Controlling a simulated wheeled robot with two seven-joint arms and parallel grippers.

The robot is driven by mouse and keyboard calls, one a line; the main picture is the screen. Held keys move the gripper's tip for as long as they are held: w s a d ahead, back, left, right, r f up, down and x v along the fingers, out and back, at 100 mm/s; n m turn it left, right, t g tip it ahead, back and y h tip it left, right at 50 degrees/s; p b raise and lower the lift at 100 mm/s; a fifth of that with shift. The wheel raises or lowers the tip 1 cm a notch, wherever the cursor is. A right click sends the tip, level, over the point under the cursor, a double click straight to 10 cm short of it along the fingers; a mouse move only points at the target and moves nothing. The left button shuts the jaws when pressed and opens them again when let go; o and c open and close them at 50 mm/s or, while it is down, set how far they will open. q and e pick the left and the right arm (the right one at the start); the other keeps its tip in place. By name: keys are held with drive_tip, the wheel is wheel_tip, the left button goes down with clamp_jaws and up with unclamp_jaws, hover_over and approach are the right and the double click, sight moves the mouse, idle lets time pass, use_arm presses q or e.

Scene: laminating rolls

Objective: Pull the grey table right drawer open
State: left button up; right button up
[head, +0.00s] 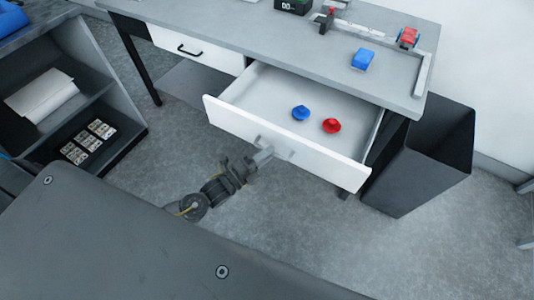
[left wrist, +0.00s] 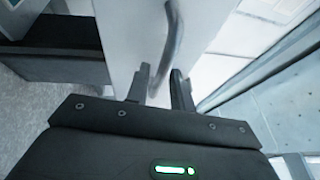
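The grey table (head: 300,38) has its right drawer (head: 280,140) pulled well out, with its inside showing. The drawer's front is white, and its grey bar handle (left wrist: 173,42) shows in the left wrist view. My left gripper (head: 264,156) is at the drawer front in the head view. In the left wrist view its two dark fingers (left wrist: 160,84) stand apart, with the lower end of the handle between them and a pale gap beside it. My right gripper is not in view.
A blue piece (head: 301,113) and a red piece (head: 332,126) lie in the drawer. The left drawer (head: 197,50) is shut. A dark bin (head: 420,165) stands at the right. A dark shelf unit (head: 75,100) stands at the left. A dark surface (head: 150,245) fills the lower left.

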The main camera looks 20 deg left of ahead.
use_arm(q)
drive_tip(key=shift+o, duration=0.7)
drive_tip(key=b+v, duration=0.1)
drive_tip(key=v, duration=0.9)
drive_tip(key=shift+s+a, duration=0.2)
drive_tip(key=shift+s, duration=0.15)
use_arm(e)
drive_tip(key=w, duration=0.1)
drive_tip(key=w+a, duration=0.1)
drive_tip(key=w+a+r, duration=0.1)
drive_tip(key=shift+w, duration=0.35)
